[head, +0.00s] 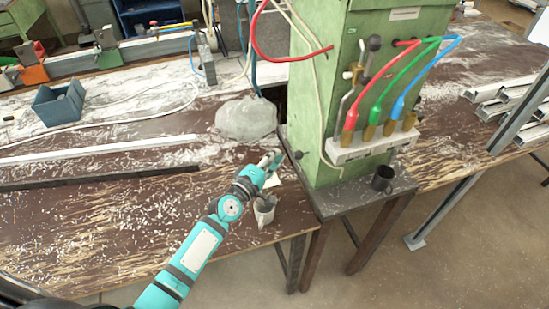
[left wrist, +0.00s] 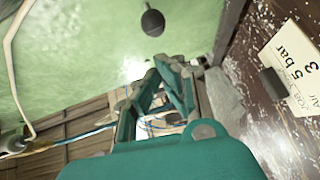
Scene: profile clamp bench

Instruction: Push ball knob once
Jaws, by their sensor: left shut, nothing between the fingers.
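A dark ball knob (head: 299,155) sticks out low on the left side of the green cabinet (head: 322,80). A dark ball on a short stem, which looks like the same knob (left wrist: 153,22), shows against green in the left wrist view. Another dark ball (head: 374,43) tops a lever on the cabinet's front. My left gripper (head: 274,157) is shut and empty, above the bench just left of the low knob, with a visible gap. Its fingers (left wrist: 172,68) also show in the left wrist view, below the ball in the picture. My right gripper is out of view.
A mug (head: 264,214) stands near the bench edge below my left wrist. A lettered card (left wrist: 293,62) lies beside the gripper. A grey lump (head: 245,118) is behind it. Red, green and blue hoses (head: 393,85) hang at the cabinet front, above a dark cup (head: 382,179).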

